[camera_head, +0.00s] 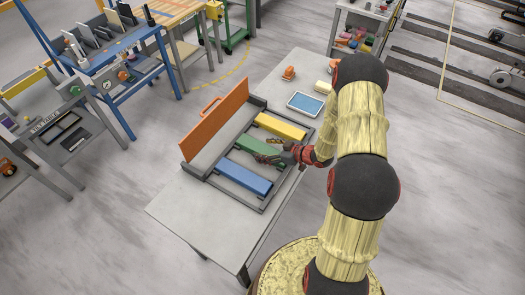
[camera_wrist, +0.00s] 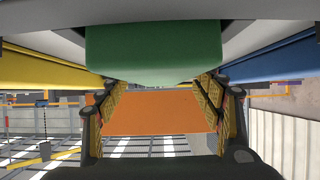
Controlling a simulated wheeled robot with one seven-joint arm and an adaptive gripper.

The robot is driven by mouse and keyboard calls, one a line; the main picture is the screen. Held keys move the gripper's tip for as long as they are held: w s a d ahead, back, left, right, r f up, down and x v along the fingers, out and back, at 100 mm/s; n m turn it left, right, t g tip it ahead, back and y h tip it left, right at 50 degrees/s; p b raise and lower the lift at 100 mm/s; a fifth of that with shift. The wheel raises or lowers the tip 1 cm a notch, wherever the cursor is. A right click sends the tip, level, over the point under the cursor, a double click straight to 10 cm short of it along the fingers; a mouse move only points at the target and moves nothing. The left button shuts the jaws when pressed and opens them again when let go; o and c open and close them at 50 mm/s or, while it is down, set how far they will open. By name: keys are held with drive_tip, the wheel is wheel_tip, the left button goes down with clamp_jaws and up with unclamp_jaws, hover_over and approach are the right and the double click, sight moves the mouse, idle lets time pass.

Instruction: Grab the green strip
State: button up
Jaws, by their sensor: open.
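The green strip (camera_head: 250,146) lies in a dark grey frame (camera_head: 219,186), between a yellow strip (camera_head: 280,126) and a blue strip (camera_head: 243,179). My gripper (camera_head: 268,150) is at the right part of the green strip, and its fingers partly cover it. In the wrist view the green strip (camera_wrist: 153,52) fills the top middle. My open gripper (camera_wrist: 160,98) has one finger on each side below it in that picture. I cannot tell whether the fingers touch the strip. The yellow strip (camera_wrist: 45,68) shows at left and the blue strip (camera_wrist: 272,58) at right.
An orange panel (camera_head: 214,118) with a handle stands upright along the frame's far left side. The frame rests on a grey table (camera_head: 185,208). A blue-topped tray (camera_head: 305,104) and small items lie at the table's far end. Workbenches (camera_head: 110,62) stand at the upper left.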

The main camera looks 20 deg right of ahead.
drive_tip(key=shift+c, duration=0.5)
drive_tip(key=c, duration=1.5)
drive_tip(key=shift+r, duration=0.1)
